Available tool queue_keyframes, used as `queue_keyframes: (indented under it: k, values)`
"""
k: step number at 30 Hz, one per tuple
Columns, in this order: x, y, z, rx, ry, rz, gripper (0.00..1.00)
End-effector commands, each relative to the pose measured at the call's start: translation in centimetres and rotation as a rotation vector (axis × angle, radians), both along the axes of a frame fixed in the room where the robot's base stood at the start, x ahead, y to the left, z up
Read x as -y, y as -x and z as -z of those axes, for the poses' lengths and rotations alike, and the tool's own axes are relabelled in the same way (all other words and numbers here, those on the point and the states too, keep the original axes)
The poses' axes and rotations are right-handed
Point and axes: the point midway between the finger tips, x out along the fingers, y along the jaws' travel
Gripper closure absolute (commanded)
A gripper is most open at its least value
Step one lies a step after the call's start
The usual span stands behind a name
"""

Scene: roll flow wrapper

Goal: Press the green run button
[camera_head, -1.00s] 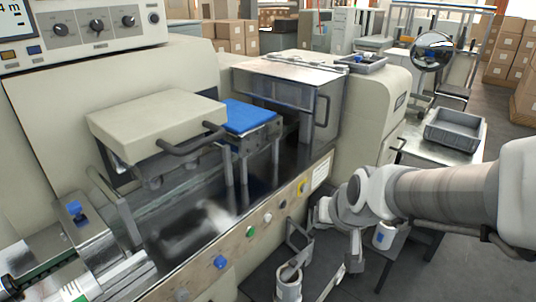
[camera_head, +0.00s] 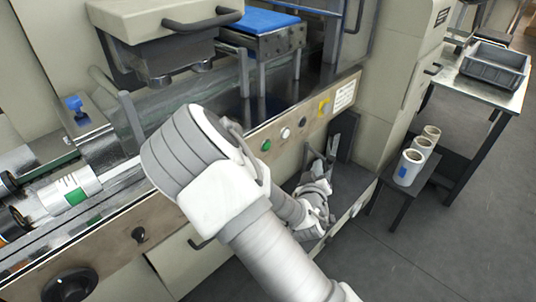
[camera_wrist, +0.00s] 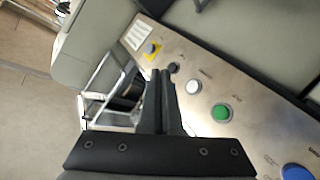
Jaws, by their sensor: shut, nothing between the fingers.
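The green run button (camera_head: 266,145) is on the beige front panel of the wrapper, left of a white button (camera_head: 285,132). In the wrist view the green button (camera_wrist: 221,112) is round, unobstructed and to the right of my gripper (camera_wrist: 161,74). My gripper's two dark fingers are shut together and empty. Their tips show just left of the white button in the wrist view, and no finger covers the green button. I cannot tell the tips' distance from the panel. In the head view my arm crosses in front of the panel and my fingers are not clearly visible.
A black button (camera_wrist: 173,67) and a yellow-backed button (camera_wrist: 152,48) lie farther along the panel. A blue button (camera_wrist: 297,172) is at the wrist view's lower right. White rolls (camera_head: 408,167) stand on a low stand. A grey bin (camera_head: 495,63) sits on a table; floor at right is clear.

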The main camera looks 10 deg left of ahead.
Motion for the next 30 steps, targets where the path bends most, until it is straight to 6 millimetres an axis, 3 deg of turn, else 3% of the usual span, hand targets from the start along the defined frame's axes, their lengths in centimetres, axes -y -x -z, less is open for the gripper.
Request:
queue_keyframes:
  k: [1,10,25,30]
  values:
    - [-0.9,-0.1,1.3,0.047,0.059,-0.047,1.00]
    - [-5.0,0.3,1.3,0.252,0.244,-0.240,1.00]
    - [-5.7,0.3,1.1,0.275,0.261,-0.263,1.00]
    - [-6.8,-0.5,1.0,0.275,0.259,-0.265,1.00]
